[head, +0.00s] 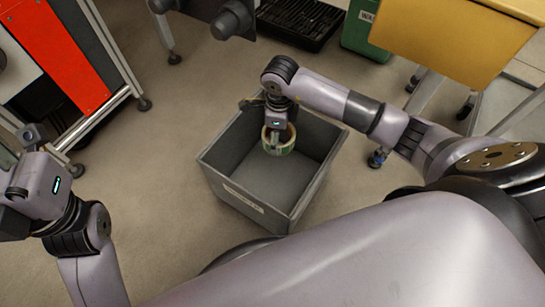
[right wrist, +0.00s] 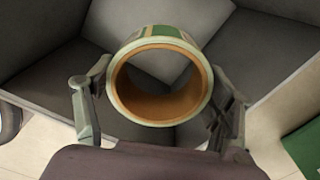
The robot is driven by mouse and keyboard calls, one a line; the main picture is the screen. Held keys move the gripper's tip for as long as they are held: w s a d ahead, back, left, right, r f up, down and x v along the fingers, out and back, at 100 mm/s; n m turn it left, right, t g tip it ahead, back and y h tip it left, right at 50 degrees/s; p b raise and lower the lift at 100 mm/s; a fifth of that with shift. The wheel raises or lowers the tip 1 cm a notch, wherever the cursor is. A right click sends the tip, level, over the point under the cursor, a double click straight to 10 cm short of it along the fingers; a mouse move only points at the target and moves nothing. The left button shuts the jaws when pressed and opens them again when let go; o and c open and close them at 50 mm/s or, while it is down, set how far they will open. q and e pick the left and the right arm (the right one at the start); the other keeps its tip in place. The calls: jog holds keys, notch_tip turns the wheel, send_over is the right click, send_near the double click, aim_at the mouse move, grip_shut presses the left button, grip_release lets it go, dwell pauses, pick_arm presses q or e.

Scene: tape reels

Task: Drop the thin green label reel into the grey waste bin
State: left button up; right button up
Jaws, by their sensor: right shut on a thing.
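The green label reel (head: 279,141) is a ring with a pale rim, green markings and an orange-brown inner core. My right gripper (head: 278,132) is shut on it and holds it over the open grey waste bin (head: 228,137). In the right wrist view the reel (right wrist: 193,57) sits between the two fingers of the right gripper (right wrist: 158,105), with the bin's grey walls (right wrist: 262,45) around and below it. How high the reel is above the bin floor is hard to tell. My left arm is at the left of the head view; its fingertips are not clearly visible.
The bin stands on a beige floor (head: 150,200) with free room to its left. A red-panelled unit on a metal frame (head: 62,50) is at upper left. A yellow surface (head: 450,35), a green box (head: 362,35) and a black tray (head: 298,22) are at the top.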

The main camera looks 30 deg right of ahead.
jog(key=shift+f, duration=0.15)
jog(key=o, duration=1.3)
jog(key=shift+c, duration=0.2)
notch_tip(320, 180, up, 12)
